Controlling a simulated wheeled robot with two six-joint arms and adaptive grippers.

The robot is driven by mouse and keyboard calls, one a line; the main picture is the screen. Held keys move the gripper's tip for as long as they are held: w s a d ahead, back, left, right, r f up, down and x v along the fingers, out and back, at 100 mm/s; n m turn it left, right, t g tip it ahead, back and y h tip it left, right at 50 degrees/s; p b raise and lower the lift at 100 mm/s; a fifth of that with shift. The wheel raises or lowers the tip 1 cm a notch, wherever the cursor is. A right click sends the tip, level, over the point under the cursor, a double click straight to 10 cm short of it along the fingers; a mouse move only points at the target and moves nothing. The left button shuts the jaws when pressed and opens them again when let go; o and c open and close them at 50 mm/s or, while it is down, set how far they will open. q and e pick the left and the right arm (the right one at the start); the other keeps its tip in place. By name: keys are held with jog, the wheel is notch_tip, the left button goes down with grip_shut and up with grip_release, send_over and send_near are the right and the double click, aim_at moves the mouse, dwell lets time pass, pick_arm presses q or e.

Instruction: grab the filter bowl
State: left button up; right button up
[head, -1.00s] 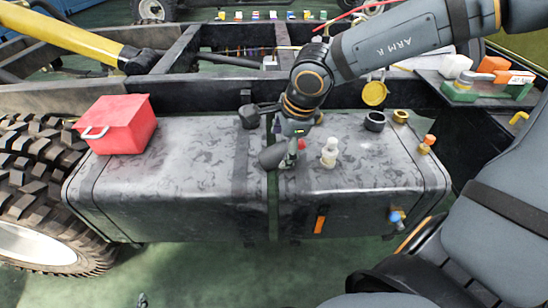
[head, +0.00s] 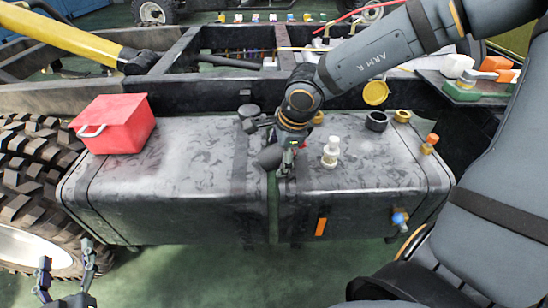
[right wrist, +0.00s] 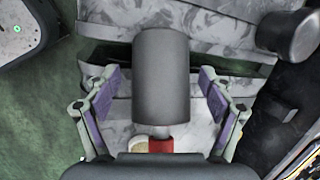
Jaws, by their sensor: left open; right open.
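A dark grey cylinder (head: 270,157), which looks like the filter bowl, lies on its side on top of the dark tank near its middle strap. In the right wrist view the grey cylinder (right wrist: 162,78) fills the middle, with a small red and cream part at its near end. My right gripper (head: 284,165) is open over it. In the right wrist view my right gripper's (right wrist: 160,92) fingers stand to either side of the cylinder, with gaps between. My left gripper (head: 67,258) is open and empty at the lower left, in front of the tyre.
The tank (head: 190,185) also bears a red box (head: 115,130), a white bottle-like fitting (head: 330,152), a black ring (head: 376,121) and brass fittings (head: 401,116). A black knob (head: 249,112) stands behind the cylinder.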

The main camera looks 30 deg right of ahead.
jog(key=c, duration=1.4)
pick_arm(q)
jog(key=shift+f, duration=0.15)
pick_arm(e)
jog(key=shift+r, duration=0.1)
